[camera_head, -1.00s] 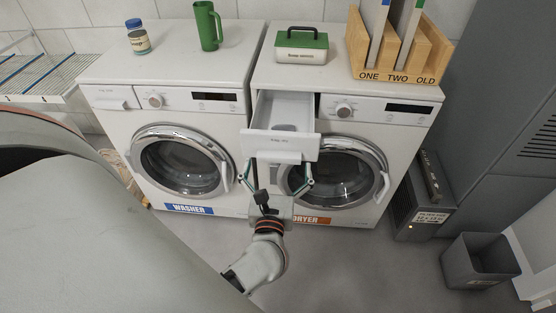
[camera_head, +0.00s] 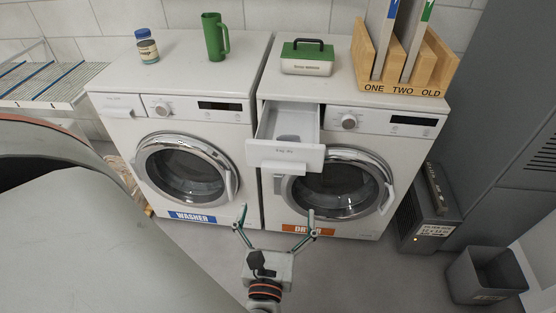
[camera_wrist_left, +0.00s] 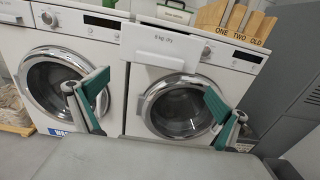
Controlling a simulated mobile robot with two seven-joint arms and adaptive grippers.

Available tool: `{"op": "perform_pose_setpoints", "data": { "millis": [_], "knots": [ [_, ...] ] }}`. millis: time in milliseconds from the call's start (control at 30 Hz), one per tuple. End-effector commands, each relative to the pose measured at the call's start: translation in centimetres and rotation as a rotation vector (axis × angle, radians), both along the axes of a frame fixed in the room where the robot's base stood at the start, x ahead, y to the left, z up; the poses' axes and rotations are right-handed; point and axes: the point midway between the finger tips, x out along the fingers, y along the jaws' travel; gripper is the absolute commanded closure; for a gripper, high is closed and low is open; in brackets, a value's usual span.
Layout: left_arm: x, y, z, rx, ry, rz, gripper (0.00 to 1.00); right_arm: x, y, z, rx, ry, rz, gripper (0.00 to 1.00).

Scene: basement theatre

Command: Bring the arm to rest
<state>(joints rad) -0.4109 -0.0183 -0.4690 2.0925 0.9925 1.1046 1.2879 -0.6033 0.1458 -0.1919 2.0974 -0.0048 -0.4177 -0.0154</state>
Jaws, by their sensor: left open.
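My left gripper (camera_head: 275,232) is open and empty, low in front of the gap between the washer (camera_head: 186,120) and the dryer (camera_head: 345,115). Its two fingers are spread wide, pointing toward the machines. The dryer's drawer (camera_head: 285,154) is pulled out, and the gripper is apart from its front. In the left wrist view, the spread fingers (camera_wrist_left: 152,108) frame the lower part of the machines, with the drawer front (camera_wrist_left: 150,45) above and between them. My right gripper is not in view.
A green mug (camera_head: 214,38), a jar (camera_head: 147,47) and a green-lidded box (camera_head: 306,58) stand on the machines. A wooden rack (camera_head: 408,83) holds upright boards. A grey bin (camera_head: 486,274) and a dark grey unit (camera_head: 428,210) stand right. Floor between is clear.

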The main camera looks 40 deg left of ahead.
Motion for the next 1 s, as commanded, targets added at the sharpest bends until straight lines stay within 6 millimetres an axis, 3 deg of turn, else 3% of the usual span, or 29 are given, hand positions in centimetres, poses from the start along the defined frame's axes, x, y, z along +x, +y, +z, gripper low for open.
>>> {"op": "perform_pose_setpoints", "data": {
  "millis": [333, 467, 600, 700, 767, 867, 1000],
  "knots": [
    [0.2, -0.1, 0.4, 0.034, 0.004, -0.012, 0.0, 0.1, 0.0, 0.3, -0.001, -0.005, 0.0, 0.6],
    [0.9, -1.4, 2.7, 0.279, 0.042, -0.095, 0.0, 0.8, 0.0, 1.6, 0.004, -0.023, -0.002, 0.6],
    [1.7, -5.3, 5.2, 0.84, 0.14, -0.25, 0.0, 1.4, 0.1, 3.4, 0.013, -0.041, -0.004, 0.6],
    [1.5, -8.5, 4.6, 1.314, 0.228, -0.359, 0.0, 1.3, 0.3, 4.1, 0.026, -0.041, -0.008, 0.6],
    [1.0, -10.1, 3.2, 1.598, 0.28, -0.421, 0.0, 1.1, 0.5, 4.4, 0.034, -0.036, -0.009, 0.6],
    [-0.3, -11.6, -0.5, 2.077, 0.361, -0.526, 0.0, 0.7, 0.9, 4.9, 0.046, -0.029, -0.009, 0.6],
    [-3.1, -10.9, -6.8, 2.685, 0.436, -0.678, 0.0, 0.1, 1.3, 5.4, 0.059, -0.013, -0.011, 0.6]
  ]
}}
